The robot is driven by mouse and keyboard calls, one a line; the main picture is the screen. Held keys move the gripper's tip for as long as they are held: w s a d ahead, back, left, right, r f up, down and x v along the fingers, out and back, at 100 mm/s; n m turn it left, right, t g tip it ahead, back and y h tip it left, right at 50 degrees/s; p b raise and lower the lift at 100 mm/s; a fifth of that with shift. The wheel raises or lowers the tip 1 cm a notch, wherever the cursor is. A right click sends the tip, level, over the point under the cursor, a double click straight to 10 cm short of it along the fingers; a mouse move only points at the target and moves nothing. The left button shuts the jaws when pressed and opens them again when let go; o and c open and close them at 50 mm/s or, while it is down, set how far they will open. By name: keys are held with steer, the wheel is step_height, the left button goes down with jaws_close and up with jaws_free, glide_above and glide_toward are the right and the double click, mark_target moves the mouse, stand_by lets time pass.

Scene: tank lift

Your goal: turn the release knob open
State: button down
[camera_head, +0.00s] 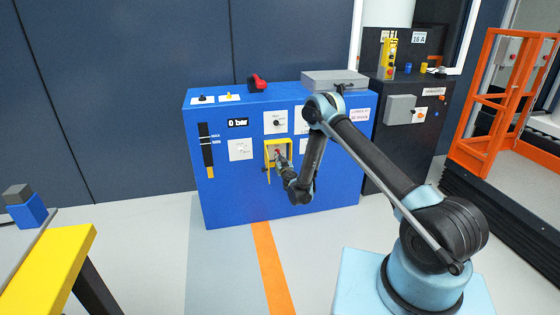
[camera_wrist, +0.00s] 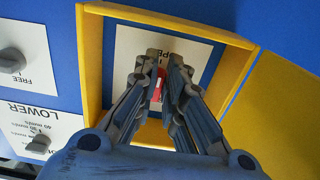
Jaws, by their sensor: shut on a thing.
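The release knob, a small part with red on it (camera_wrist: 157,88), sits inside a yellow guard frame (camera_wrist: 92,65) on the front of the blue cabinet; most of it is hidden by my fingers. My gripper (camera_wrist: 164,60) reaches into the frame and is shut on the knob, its two fingers close together on either side. A white plate with partly covered lettering (camera_wrist: 200,52) lies behind the fingers. The knob's exact angle cannot be told.
The blue cabinet (camera_head: 235,195) has a display reading "0 bar" (camera_head: 238,122) and a red handle (camera_head: 257,82) on top. In the wrist view, two grey knobs (camera_wrist: 12,60) and (camera_wrist: 38,145) stand to the left. A yellow-edged table (camera_head: 50,270) is at front left. Floor before the cabinet is clear.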

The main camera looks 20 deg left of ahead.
steer(key=shift+w+d, duration=0.2)
steer(key=shift+d, duration=0.05)
steer(key=c, duration=1.7)
jaws_free()
steer(key=shift+r, duration=0.1)
steer(key=shift+s+a, duration=0.1)
